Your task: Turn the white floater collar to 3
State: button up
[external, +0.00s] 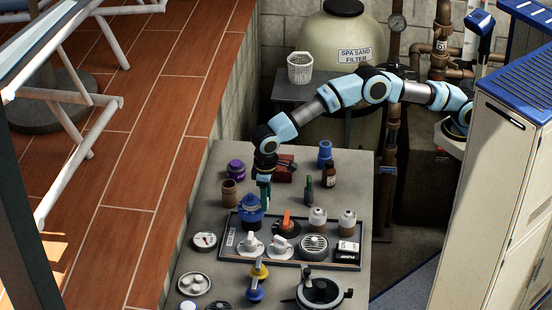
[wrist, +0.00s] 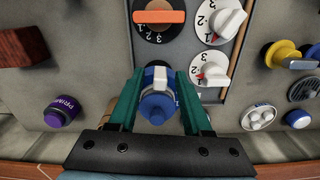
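Two white dials with raised white handles and printed numbers sit side by side on the tray (external: 232,252). I cannot tell for certain which is the floater collar. My gripper (external: 264,190) points down over the blue-topped fitting (external: 250,208). In the wrist view its green fingers (wrist: 160,73) stand open on either side of that fitting (wrist: 158,106), with slight gaps.
A black dial with an orange handle (external: 286,225) is close to the fitting. Two white-topped brown fittings (external: 317,219) and a round grille (external: 313,246) stand to the right.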

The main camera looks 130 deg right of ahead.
notch_tip(320, 180, up, 10)
jog(key=b, duration=0.3)
jog(key=shift+r, duration=0.4)
